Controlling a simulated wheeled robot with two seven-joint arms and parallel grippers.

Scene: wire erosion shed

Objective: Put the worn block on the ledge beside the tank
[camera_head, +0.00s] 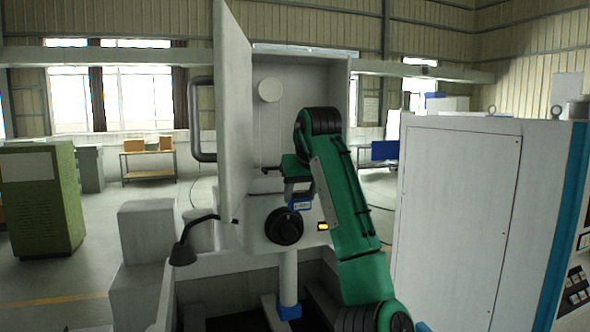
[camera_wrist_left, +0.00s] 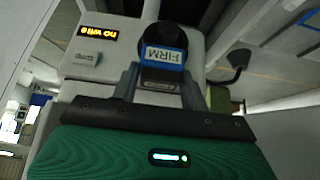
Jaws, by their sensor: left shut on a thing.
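My left gripper (camera_head: 298,200) is at the front of the machine's head, under the open cabinet. It is shut on a small block with a blue label (camera_head: 301,205); in the left wrist view the label (camera_wrist_left: 163,55) reads "FIRM" between the grey fingers (camera_wrist_left: 165,85). I cannot tell whether this is the worn block. A round black part (camera_head: 284,227) is right behind or against it; whether they touch is unclear. The open grey tank (camera_head: 215,264) lies below. A stepped grey ledge (camera_head: 147,207) stands left of the tank. My right gripper is not seen.
The tall open door (camera_head: 233,110) stands left of the gripper. A black lamp on a bent arm (camera_head: 183,254) juts over the tank's left side. A large grey cabinet (camera_head: 455,215) fills the right. An amber display (camera_wrist_left: 97,33) reads "no wire". A pale column (camera_head: 288,278) rises in the tank.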

